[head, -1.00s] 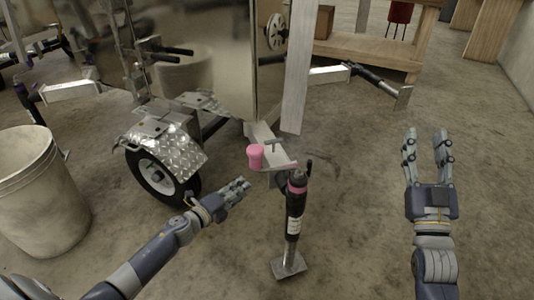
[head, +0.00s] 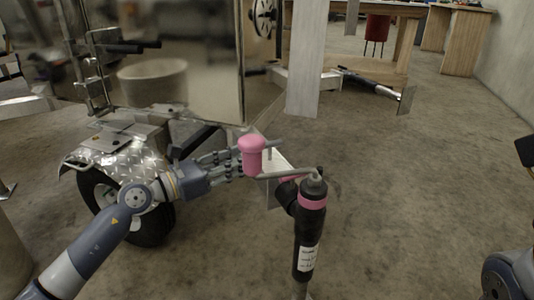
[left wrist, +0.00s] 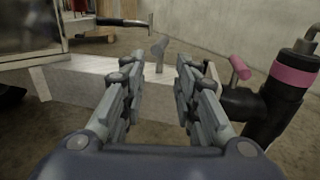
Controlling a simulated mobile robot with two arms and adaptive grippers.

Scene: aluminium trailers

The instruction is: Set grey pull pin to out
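The grey pull pin (left wrist: 158,52) is a small T-shaped handle standing up from the trailer's metal tongue (left wrist: 75,80). In the left wrist view it shows between and beyond my left fingertips. In the head view its grey bar (head: 274,144) shows just right of the pink crank knob, partly hidden. My left gripper (left wrist: 160,72) is open, with nothing between its fingers. In the head view the left gripper (head: 238,164) is at the tongue, its tips partly behind the pink knob. My right gripper is out of view; only parts of my right arm show at the right edge.
The jack (head: 310,235), with its pink band, crank arm and pink knob (head: 251,156), stands close right of my left gripper. A pink pin handle (left wrist: 240,68) is near it. The trailer wheel (head: 150,220) and fender are at left. Floor right of the jack is clear.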

